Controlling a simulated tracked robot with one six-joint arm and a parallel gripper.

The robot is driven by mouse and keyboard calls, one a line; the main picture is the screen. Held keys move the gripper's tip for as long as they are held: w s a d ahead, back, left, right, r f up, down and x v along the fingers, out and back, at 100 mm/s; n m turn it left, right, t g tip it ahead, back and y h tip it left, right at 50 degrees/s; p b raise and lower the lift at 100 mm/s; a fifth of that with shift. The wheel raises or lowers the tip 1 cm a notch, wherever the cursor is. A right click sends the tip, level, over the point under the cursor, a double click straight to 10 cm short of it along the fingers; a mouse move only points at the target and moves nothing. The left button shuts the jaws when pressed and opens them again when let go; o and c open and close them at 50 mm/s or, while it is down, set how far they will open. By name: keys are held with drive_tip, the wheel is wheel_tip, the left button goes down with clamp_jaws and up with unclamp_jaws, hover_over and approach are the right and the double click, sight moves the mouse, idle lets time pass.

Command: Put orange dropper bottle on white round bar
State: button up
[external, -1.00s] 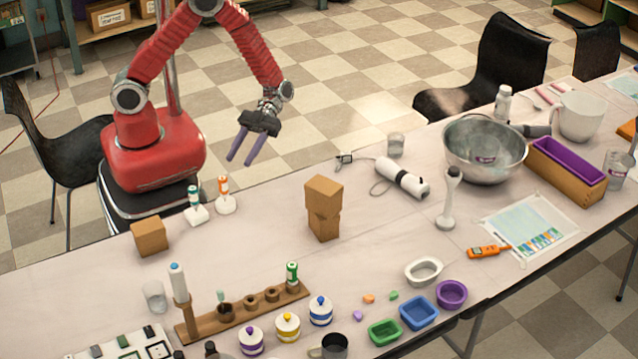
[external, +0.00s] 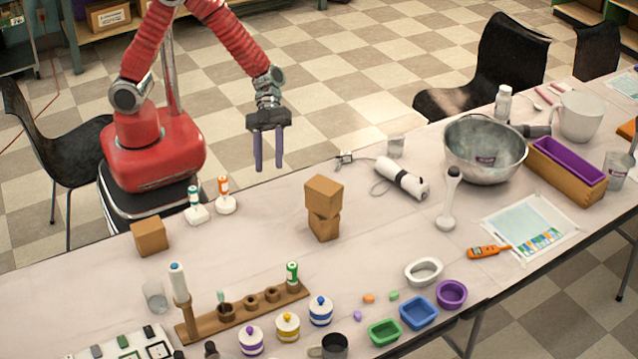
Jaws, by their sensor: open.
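The orange dropper bottle (external: 223,186), white with an orange band, stands upright on the white round bar (external: 227,206) near the table's back edge. A teal-banded dropper bottle (external: 193,196) stands just left of it on a white, squarer bar (external: 196,216). My gripper (external: 269,165) is open and empty, its two purple fingers pointing down. It hangs in the air to the right of the orange dropper bottle in the picture, apart from it.
Two stacked wooden blocks (external: 324,208) stand right of the bottles, and a single block (external: 150,237) stands left. A wooden rack (external: 240,318) with a green bottle (external: 292,273) lies in front. The tabletop between rack and bottles is mostly clear.

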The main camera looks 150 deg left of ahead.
drive_tip(key=w+r+n+t+y, duration=0.2)
drive_tip(key=w+r+y, duration=0.3)
drive_tip(key=w+r, duration=0.3)
drive_tip(key=s+d+r+n+y, duration=0.3)
drive_tip(key=r+n+y, duration=0.15)
drive_tip(key=r, duration=0.55)
drive_tip(key=s+d+f+n+g+h, duration=0.1)
drive_tip(key=s+d+n+g+h, duration=0.3)
drive_tip(key=s+d, duration=1.7)
drive_tip(key=d+g, duration=0.2)
drive_tip(key=d, duration=0.1)
drive_tip(key=shift+d+f, duration=0.15)
drive_tip(key=shift+f, duration=0.05)
drive_tip(key=shift+s, duration=0.1)
